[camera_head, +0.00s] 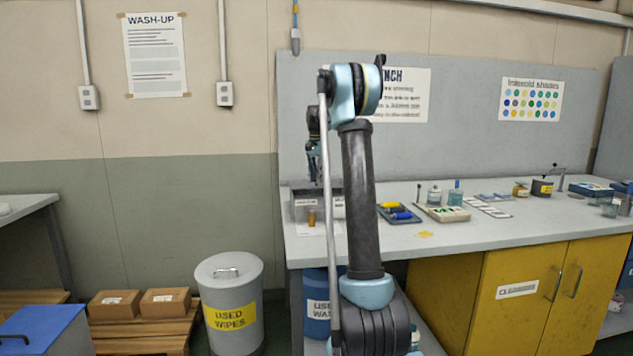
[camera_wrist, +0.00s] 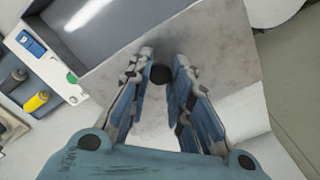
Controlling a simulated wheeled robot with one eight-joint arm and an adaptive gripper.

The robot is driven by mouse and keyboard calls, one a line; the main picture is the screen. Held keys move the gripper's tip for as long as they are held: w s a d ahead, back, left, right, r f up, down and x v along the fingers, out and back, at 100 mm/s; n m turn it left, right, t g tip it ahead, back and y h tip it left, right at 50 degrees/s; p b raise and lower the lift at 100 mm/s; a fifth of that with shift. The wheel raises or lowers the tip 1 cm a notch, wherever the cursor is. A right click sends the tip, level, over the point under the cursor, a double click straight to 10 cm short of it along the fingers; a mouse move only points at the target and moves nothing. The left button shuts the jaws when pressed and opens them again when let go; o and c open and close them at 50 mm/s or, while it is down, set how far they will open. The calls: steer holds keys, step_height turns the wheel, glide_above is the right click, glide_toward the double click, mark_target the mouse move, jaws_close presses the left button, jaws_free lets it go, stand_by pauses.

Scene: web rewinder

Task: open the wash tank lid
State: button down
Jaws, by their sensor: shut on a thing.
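The wash tank (camera_head: 303,207) is a grey box with white labels at the left end of the bench, partly hidden behind my arm in the head view. In the wrist view, its dark grey inside (camera_wrist: 105,28) shows at upper left, past the edge of the lid. The lid (camera_wrist: 215,45) is a flat grey plate that leaves part of the tank uncovered. My gripper (camera_wrist: 162,78) is shut on the lid's dark round knob (camera_wrist: 160,73), between the fingertips. In the head view, the fingers are small and the lid cannot be made out clearly.
A blue tray with yellow and blue pieces (camera_head: 400,213) lies right of the tank. Jars (camera_head: 434,196) and sample cards (camera_head: 488,207) stand farther right on the bench (camera_head: 500,235). A used-wipes bin (camera_head: 230,300) stands on the floor at left. A wall (camera_head: 235,130) rises behind.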

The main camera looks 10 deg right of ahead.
steer(key=c, duration=1.4)
jaws_free()
steer(key=shift+r, duration=0.1)
step_height(320, 180, up, 12)
steer(key=shift+w+f, duration=0.1)
steer(key=shift+f, duration=0.05)
